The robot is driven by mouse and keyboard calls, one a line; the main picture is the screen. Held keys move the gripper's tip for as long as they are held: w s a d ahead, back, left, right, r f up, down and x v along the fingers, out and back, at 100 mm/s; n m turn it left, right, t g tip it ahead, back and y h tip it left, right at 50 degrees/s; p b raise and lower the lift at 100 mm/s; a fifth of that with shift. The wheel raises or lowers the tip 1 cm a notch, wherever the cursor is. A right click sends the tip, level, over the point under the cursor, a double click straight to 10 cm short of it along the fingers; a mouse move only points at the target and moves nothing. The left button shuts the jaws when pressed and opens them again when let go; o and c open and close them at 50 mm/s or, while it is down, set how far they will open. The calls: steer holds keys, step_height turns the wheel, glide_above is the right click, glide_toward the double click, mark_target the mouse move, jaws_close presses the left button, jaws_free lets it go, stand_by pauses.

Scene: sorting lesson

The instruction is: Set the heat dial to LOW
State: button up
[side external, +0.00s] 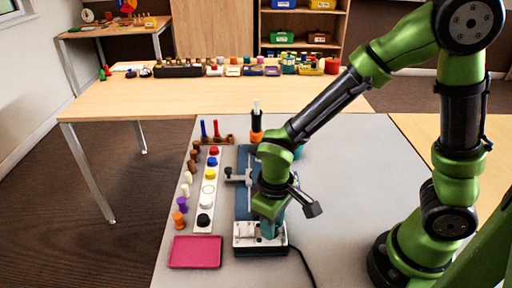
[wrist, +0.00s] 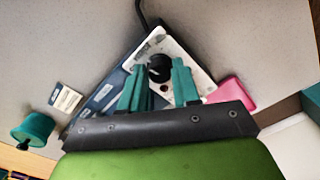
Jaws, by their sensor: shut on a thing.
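The heat dial is a round black knob (wrist: 159,68) on a white panel (wrist: 178,46) at the end of a blue-grey device. The panel also shows in the side view (side external: 246,242), where my gripper hides the knob. My gripper (wrist: 160,76) has two teal fingers, one on each side of the knob, and is shut on it. In the side view, my gripper (side external: 268,228) points down at the panel. The panel's markings are too small to read, and I cannot tell which setting the knob points to.
A pink tray (side external: 195,252) lies left of the device. A white strip (side external: 206,190) with coloured discs and several small pegs runs beside it. A black cable (side external: 302,262) leaves the panel. A teal round thing (wrist: 35,129) is at the left in the wrist view. Grey mat is clear at right.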

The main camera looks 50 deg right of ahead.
steer(key=shift+n, duration=0.8)
steer(key=o, duration=0.8)
steer(key=shift+c, duration=0.2)
step_height(320, 180, up, 17)
